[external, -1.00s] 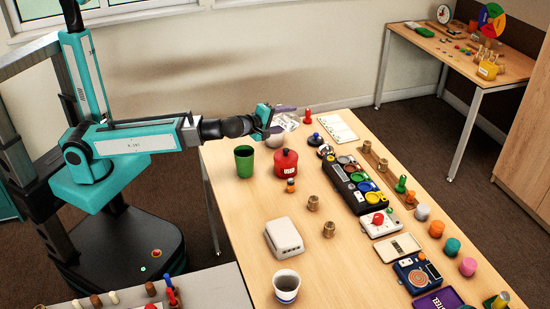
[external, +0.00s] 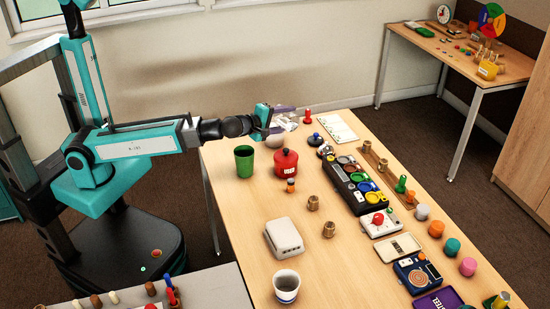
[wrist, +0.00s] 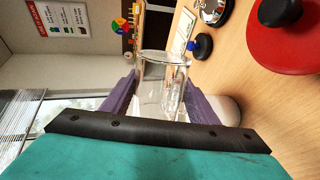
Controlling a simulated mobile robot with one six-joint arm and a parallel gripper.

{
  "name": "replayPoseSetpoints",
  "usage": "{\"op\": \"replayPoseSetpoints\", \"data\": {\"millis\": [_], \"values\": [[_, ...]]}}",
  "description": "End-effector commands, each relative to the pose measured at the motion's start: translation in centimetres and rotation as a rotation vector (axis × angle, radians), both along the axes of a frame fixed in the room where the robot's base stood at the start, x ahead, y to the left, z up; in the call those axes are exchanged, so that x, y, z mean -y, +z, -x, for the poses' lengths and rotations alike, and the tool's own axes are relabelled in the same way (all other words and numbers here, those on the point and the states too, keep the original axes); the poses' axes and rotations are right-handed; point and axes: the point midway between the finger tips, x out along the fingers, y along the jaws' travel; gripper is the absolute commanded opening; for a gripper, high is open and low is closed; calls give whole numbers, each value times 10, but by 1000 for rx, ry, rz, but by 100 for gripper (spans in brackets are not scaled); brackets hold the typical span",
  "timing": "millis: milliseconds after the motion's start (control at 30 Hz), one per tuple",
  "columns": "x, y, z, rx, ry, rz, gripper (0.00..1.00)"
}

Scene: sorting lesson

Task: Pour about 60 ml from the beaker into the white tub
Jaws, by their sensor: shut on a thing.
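My gripper (wrist: 165,100) is shut on the clear glass beaker (wrist: 163,68), which sits between its purple fingers in the wrist view. In the external view my gripper (external: 283,120) is over the far left part of the table. The beaker is small and pale there; its exact tilt and liquid level cannot be told. A rounded white thing (external: 276,139) is right below the gripper, partly hidden; it also shows behind the right finger in the wrist view (wrist: 226,108). An open white tub-like cup with a blue mark (external: 286,284) stands at the near edge, far from the gripper.
A green cup (external: 244,162) and a red lidded canister (external: 286,163) stand close to the gripper on its near side. A red peg (external: 307,117) and a blue-topped one (external: 317,138) are to its right. A white box (external: 284,238) lies nearer. Brass weights and a dark tray stand mid-table.

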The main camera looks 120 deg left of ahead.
Motion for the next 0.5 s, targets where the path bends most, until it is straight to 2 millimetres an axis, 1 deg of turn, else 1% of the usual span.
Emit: {"op": "replayPoseSetpoints", "data": {"millis": [133,433,500], "values": [[1,8,-1,-33,-1,-15,26],[2,13,-4,-119,-1,-54,26],[3,10,-8,-145,-1,-65,26]]}}
